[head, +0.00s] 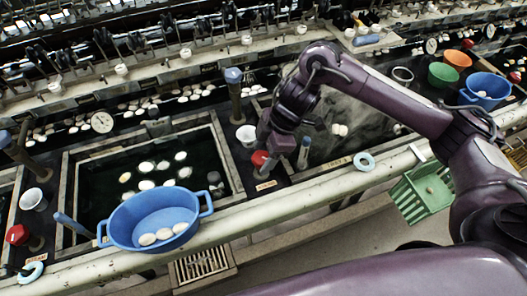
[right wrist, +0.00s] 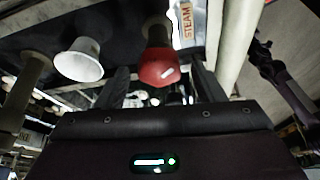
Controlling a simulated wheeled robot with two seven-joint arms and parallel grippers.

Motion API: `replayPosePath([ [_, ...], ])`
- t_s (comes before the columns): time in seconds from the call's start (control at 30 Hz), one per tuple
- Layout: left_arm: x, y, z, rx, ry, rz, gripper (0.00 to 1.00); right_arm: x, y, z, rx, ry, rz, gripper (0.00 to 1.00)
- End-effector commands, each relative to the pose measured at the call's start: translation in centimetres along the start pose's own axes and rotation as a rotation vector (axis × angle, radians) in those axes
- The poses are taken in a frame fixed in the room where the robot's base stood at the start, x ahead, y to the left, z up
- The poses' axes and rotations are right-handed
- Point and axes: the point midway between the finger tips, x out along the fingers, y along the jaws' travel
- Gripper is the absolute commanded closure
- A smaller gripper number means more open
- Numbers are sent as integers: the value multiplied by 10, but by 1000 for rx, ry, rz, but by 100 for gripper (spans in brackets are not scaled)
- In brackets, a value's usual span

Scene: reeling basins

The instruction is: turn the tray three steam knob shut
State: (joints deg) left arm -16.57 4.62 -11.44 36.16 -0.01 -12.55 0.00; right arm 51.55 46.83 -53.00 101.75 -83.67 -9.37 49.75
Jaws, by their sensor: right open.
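A red steam knob (head: 259,160) stands on the dark strip between two basins, beside a small STEAM label (head: 265,185). My right gripper (head: 282,148) is over this strip, pointing down close to the knob and partly covering it. In the right wrist view the red knob (right wrist: 158,72) shows between the two open fingers, with a gap on each side and a pale mark on its face. The STEAM label (right wrist: 186,22) is just beyond it. My left gripper is out of view.
A white cup (head: 246,135) is close to the knob and the gripper. A blue basin (head: 155,218) with cocoons sits at the left tray's front edge. Another red knob (head: 17,235) is at far left. A pale ring (head: 364,161) and a green basket (head: 422,188) are at right.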

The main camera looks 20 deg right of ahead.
Motion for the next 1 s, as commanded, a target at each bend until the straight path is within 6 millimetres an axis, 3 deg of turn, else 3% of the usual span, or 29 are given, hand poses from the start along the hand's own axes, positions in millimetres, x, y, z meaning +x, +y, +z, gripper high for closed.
replayPosePath([
  [0.07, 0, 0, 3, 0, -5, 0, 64, 0, 0, 0, 0, 0, 0, 39],
  [0.4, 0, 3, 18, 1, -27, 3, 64, 0, 0, 0, 0, 1, 0, 82],
  [0.67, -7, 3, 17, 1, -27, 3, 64, -2, -1, -1, 29, 1, 11, 82],
  [1.0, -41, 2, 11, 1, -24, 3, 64, -6, -3, -3, 219, 0, 88, 82],
])
